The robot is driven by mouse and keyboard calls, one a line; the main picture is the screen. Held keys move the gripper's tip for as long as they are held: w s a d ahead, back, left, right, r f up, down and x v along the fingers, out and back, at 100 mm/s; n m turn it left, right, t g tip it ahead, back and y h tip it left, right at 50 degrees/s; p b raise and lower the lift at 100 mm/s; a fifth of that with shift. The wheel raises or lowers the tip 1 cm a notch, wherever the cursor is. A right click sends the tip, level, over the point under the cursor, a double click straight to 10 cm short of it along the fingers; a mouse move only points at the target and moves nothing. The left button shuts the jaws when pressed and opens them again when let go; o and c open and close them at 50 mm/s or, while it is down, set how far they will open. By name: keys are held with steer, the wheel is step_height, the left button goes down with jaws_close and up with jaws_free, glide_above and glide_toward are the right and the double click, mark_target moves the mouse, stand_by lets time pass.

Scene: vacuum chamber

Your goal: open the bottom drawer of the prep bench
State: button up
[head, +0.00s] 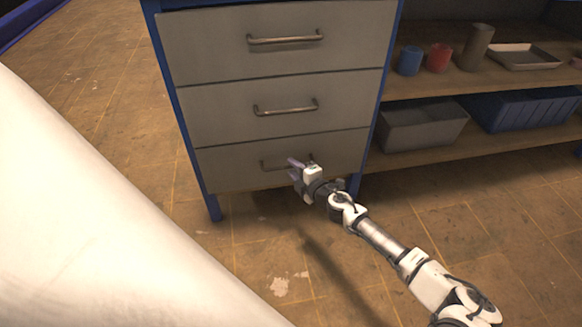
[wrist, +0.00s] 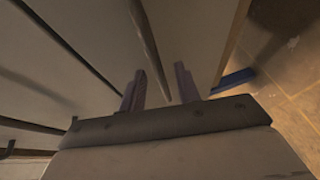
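The prep bench has three grey drawers in a blue frame, all shut. The bottom drawer (head: 232,171) is the lowest front, with a metal bar handle (head: 270,167) partly hidden by my gripper. My gripper (head: 292,169) is at this handle, its two purple-grey fingers spread. In the wrist view, a dark bar that looks like the handle (wrist: 153,50) runs between the fingers of my gripper (wrist: 160,82), one finger on each side. Gaps show beside the bar, so the fingers look open and not clamped. Exact contact cannot be told.
The middle drawer handle (head: 286,108) and top drawer handle (head: 285,39) are above. Right of the drawers, shelves hold a grey bin (head: 421,127), a blue bin (head: 525,110), cups and a tray (head: 523,57). The floor before the drawers (head: 262,255) is clear except for my arm.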

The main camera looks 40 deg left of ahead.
steer(key=shift+x, duration=1.15)
steer(key=shift+c, duration=0.2)
jaws_close()
